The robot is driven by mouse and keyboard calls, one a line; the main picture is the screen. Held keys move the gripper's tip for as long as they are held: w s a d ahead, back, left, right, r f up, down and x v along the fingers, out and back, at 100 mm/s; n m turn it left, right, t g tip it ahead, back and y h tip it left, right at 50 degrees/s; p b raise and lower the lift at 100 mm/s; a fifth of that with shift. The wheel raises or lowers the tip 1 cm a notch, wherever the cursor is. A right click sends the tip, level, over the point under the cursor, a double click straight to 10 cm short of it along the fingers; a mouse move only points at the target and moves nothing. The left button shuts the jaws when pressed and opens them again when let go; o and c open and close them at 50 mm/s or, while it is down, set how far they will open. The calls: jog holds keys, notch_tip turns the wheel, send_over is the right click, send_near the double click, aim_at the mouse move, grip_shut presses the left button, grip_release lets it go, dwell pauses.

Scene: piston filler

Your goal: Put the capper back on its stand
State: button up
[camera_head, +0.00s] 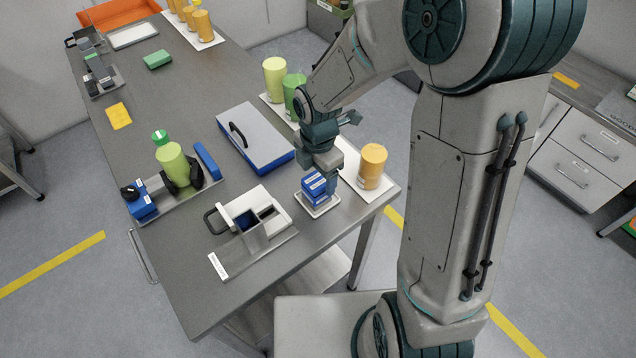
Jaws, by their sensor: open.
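A small blue piece with white markings (313,185) sits upright at a shallow white tray (322,210) near the table's right corner. It may be the capper on its stand, but I cannot tell for sure. My gripper (323,172) is open, pointing down right at the blue piece. The fingers partly hide the blue piece, and I cannot tell whether they touch it. A white and grey holder with square openings (268,236) and a black handle (211,222) stands left of the tray.
A yellow-green bottle (172,165) stands in a fixture with a blue unit (141,204) at the left. A blue and white case (256,137) lies mid-table. An orange jar (372,166) stands close right of my gripper. Bare tabletop lies at the front left.

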aim_at(319, 180)
notch_tip(319, 180, up, 6)
jog(key=shift+r, duration=0.1)
jog(key=shift+d+r, duration=0.15)
jog(key=shift+r, duration=0.05)
jog(key=s+d+r+m+t, duration=0.1)
jog(key=s+d+r+m, duration=0.3)
jog(key=m, duration=0.8)
jog(key=s+d+r+m+t, duration=0.2)
jog(key=s+d+r+m, duration=0.3)
jog(key=m, duration=0.7)
jog(key=shift+s+d+r+m, duration=0.25)
jog(key=shift+s+d+m, duration=0.15)
jog(key=shift+s+d, duration=1.2)
jog(key=shift+s+a, duration=0.35)
